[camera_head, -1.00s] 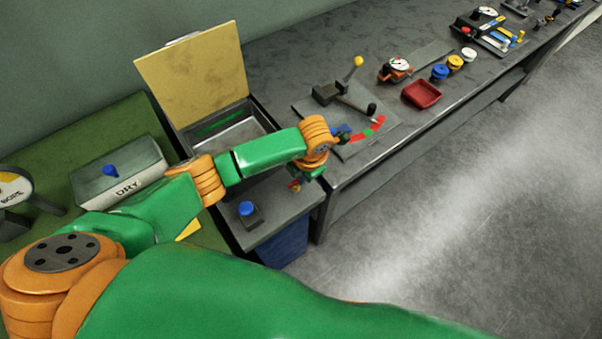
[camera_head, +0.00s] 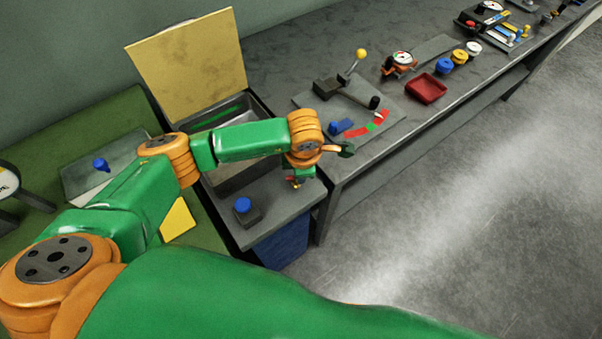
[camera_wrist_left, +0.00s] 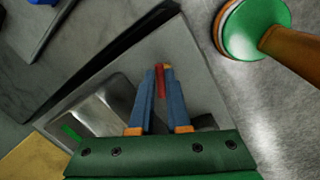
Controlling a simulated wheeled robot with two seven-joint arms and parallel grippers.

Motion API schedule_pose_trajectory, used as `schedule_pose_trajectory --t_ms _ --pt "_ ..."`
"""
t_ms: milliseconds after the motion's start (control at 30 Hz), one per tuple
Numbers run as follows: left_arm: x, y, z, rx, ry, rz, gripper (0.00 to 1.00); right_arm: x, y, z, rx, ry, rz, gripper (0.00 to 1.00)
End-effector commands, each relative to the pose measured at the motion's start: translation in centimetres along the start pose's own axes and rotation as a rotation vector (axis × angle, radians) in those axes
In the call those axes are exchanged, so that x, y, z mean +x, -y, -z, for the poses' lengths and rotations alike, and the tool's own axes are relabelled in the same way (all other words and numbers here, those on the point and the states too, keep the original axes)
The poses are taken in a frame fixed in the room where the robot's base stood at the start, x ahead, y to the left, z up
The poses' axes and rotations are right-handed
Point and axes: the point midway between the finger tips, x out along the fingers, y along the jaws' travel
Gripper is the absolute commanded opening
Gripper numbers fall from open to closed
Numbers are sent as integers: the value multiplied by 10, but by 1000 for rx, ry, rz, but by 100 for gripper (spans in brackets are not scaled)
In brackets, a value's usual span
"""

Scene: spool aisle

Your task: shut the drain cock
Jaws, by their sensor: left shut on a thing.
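The drain cock shows in the left wrist view as a small red handle (camera_wrist_left: 161,82) with a bit of yellow at its far end. It sits at the edge of the grey tank's stand. In the head view only a small red and yellow part of the cock (camera_head: 291,180) shows below my wrist. My left gripper (camera_wrist_left: 160,84) has its two blue fingers closed on the red handle, one on each side. In the head view my left gripper (camera_head: 298,180) is mostly hidden under the orange wrist joint. My right gripper is in neither view.
An open tank with a raised yellow lid (camera_head: 190,70) stands behind my forearm. A blue button box (camera_head: 245,211) and a blue bin (camera_head: 282,243) are close by. The bench holds a lever plate (camera_head: 352,112) and a red tray (camera_head: 426,88). The floor at right is clear.

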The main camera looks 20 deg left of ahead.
Motion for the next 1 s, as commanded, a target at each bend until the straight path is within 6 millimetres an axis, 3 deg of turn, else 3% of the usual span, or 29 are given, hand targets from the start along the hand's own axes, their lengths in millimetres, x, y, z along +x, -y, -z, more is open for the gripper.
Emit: schedule_pose_trajectory --t_ms 700,1000 --pt "6 8 6 660 135 -4 0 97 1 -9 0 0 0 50" --pt "4 9 9 888 179 -1 0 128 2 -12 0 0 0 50"
